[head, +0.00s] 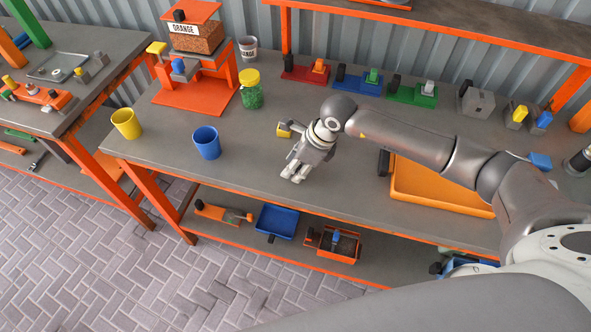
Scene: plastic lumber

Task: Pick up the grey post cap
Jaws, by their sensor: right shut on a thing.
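My right gripper (295,173) reaches in from the right and points down over the front part of the long workbench (240,165). Its fingers are shut on a small pale grey thing that appears to be the grey post cap; the fingers hide most of it, and its shape is hard to make out. I cannot tell whether it touches the bench top. My left gripper is not in view.
A yellow block (284,130) sits just behind my right gripper. A blue cup (206,143), a yellow cup (126,124) and a green jar with a yellow lid (250,90) stand to the left. An orange tray (430,188) lies under my right arm. Bench between blue cup and gripper is clear.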

